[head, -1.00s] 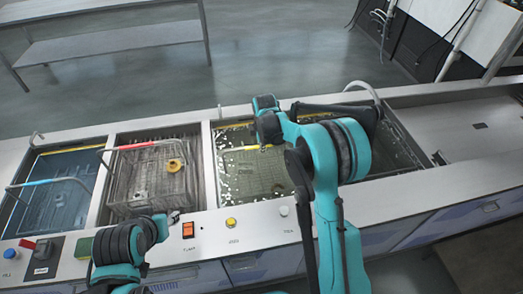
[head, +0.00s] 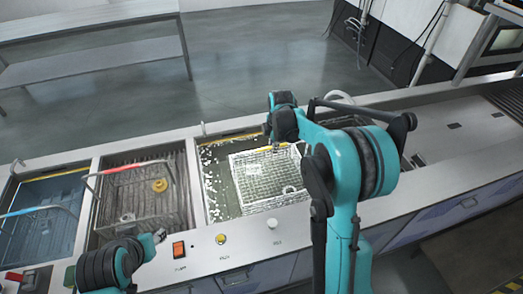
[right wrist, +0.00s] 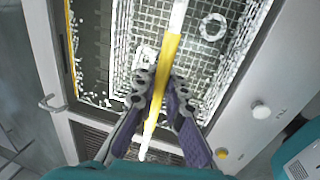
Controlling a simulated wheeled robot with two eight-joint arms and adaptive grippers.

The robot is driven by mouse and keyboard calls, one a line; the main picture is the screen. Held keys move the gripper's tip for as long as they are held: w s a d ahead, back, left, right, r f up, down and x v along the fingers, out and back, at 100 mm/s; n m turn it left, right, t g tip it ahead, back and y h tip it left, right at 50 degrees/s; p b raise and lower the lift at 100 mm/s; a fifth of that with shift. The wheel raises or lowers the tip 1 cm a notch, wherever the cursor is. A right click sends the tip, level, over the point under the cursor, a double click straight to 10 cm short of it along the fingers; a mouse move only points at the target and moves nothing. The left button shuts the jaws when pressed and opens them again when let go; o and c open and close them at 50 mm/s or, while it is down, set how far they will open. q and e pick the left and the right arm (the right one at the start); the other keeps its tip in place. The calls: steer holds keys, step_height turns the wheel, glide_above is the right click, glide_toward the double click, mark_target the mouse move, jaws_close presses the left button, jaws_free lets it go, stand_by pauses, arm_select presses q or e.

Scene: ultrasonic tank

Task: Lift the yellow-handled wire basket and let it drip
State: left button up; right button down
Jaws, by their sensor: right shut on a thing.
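The wire basket (head: 245,178) shows pale and bright in the third basin from the left in the head view. Its mesh also fills the upper middle of the right wrist view (right wrist: 190,62). My right gripper (right wrist: 160,98) is shut on its yellow handle (right wrist: 168,55), with a finger on each side. In the head view my right gripper (head: 280,140) is over the basket's back part, and my arm hides the basin's right part. A ring-shaped part (right wrist: 213,27) lies in the basket. My left gripper (head: 160,236) is at the front ledge, away from the basket; its fingers are unclear.
A red-handled basket (head: 135,195) holding a yellow ring-like part (head: 159,185) stands in the basin to the left. A blue basin (head: 45,190) is at far left. Buttons, including a yellow one (head: 221,239), line the front ledge. The right-hand counter is largely clear.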

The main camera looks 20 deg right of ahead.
steer(key=shift+s+d+r, duration=0.15)
steer(key=shift+d+r, duration=0.35)
steer(key=shift+d+r+p, duration=0.1)
steer(key=shift+r+p, duration=0.2)
step_height(320, 180, up, 10)
steer(key=p, duration=0.6)
steer(key=shift+f, duration=0.15)
steer(key=shift+p, duration=0.3)
stand_by(5.3)
